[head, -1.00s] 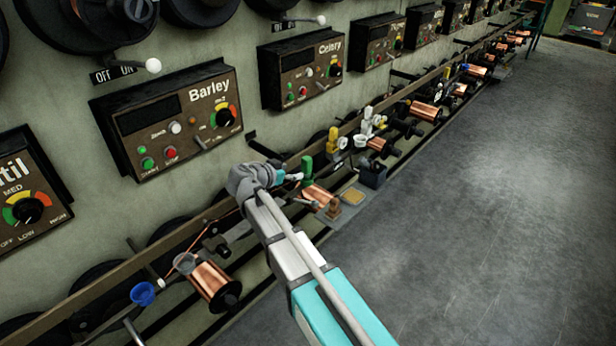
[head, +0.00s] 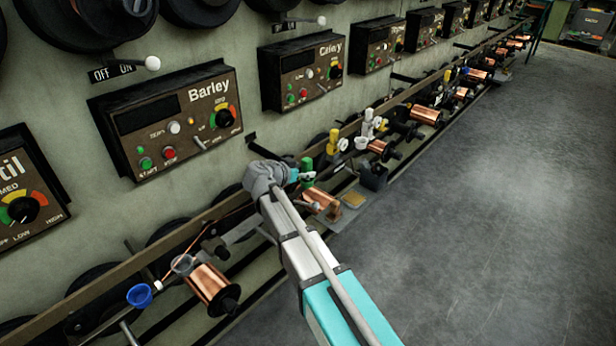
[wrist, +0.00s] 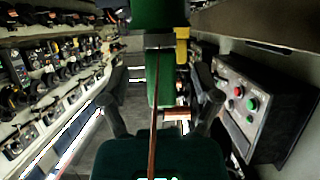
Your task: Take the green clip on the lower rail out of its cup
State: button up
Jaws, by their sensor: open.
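The green clip (head: 307,165) stands upright at the lower rail (head: 190,236), just past my gripper in the head view. My gripper (head: 297,177) is at the clip, its fingers mostly hidden by my wrist. In the wrist view the green clip (wrist: 160,75) fills the space between the two dark fingers of my gripper (wrist: 158,100). The fingers are apart, with a gap on each side of the clip. A thin copper wire (wrist: 155,115) crosses in front of the clip. I cannot make out the clip's cup.
A copper spool (head: 318,200) lies just below the clip. White and yellow clips (head: 333,142) stand farther along the rail. A blue cup (head: 139,295) and another copper spool (head: 212,288) are nearer. Control boxes (head: 170,120) line the wall. The floor (head: 480,220) at right is clear.

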jog(key=shift+x, duration=1)
grip_shut()
